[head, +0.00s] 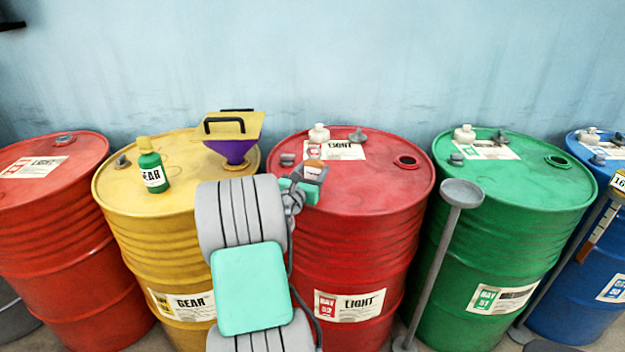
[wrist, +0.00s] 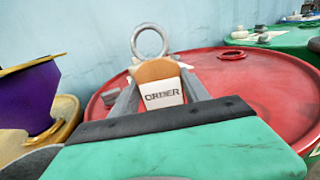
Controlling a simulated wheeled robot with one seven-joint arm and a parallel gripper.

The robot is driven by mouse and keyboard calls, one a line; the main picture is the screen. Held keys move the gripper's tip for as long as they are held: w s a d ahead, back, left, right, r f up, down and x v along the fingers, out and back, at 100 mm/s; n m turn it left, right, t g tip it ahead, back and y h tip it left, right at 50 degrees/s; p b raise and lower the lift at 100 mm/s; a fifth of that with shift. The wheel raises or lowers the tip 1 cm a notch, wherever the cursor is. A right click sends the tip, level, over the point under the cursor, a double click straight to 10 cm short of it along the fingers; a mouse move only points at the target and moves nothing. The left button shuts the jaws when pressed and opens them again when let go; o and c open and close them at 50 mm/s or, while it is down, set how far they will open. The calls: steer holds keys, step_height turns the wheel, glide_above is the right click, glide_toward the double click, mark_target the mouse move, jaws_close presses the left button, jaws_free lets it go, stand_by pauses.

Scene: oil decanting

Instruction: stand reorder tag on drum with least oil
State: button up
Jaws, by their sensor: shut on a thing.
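My gripper (head: 306,176) is over the near left part of the middle red drum's top (head: 365,200). It is shut on the reorder tag (wrist: 162,93), a white card with an orange top, between both fingers in the wrist view; "ORDER" is readable. The tag is upright; whether its foot touches the drum is unclear. A grey ring (wrist: 149,42) rises just behind it. Other drums are far-left red (head: 60,215), yellow (head: 120,215), green (head: 540,225) and blue (head: 585,290). Oil levels inside are hidden.
A green GEAR bottle (head: 152,168) and purple funnel (head: 232,150) with a yellow plate stand on the yellow drum. A grey disc-topped post (head: 461,193) stands before the green drum. The red drum's right side has an open bung (head: 407,161).

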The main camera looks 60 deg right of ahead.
steer(key=shift+a+f, duration=0.1)
steer(key=shift+f, duration=1.35)
steer(key=o, duration=1.4)
steer(key=shift+c, duration=0.2)
steer(key=shift+r, duration=0.1)
steer(key=shift+w+a, duration=0.1)
steer(key=shift+a, duration=0.15)
steer(key=s+a+b, duration=0.1)
steer(key=a, duration=1)
steer(key=shift+a, duration=0.25)
